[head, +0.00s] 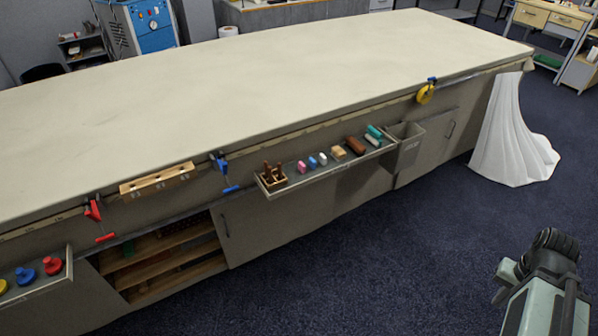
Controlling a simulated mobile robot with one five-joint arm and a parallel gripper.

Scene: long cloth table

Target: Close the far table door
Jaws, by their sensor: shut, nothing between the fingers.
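The long cloth-topped table (260,75) runs from lower left to upper right. Its far door (428,150) is a grey-beige panel at the right end of the front, with a slanted handle (450,130) near its right edge. It looks about flush with the front, and I see no clear gap there; a grey bin covers its upper left part. A nearer panel (270,225), with a handle at its left edge, stands beside an open shelf compartment (165,255). My gripper (505,282) is at the lower right, small, shut and empty, well apart from the far door.
A grey bin (408,150) and a tray of small blocks (325,165) stick out from the front. A yellow clamp (425,93) hangs above the door. White cloth (515,140) drapes to the floor at the table's right end. The blue carpet (390,260) before the table is clear.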

